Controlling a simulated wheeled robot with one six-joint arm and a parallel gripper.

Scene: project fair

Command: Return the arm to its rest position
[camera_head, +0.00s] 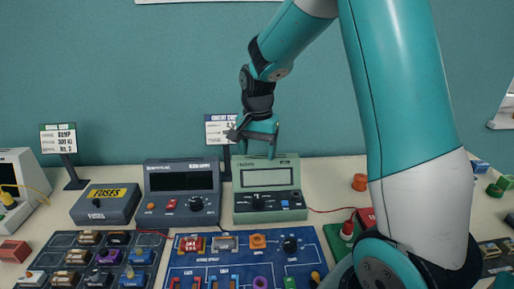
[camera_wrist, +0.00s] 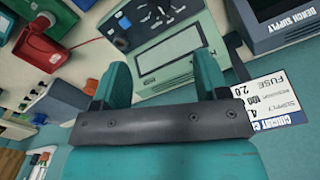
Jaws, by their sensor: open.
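My arm rises from the lower right of the head view, bends above the frame and comes down at the middle. My gripper (camera_head: 258,150) hangs near the top of the green meter (camera_head: 267,178), at the back of the table. In the wrist view my gripper (camera_wrist: 161,84) shows two teal fingers spread apart with nothing between them. The green meter (camera_wrist: 160,45) lies beyond the fingertips. I cannot tell whether the gripper touches it.
A sign (camera_head: 217,130) stands just behind the gripper. Left are the bench supply (camera_head: 182,182) and fuses box (camera_head: 105,203). In front lie a blue board (camera_head: 210,262) and a dark tray of fuses (camera_head: 60,241). A red box (camera_head: 366,217) sits beside my arm.

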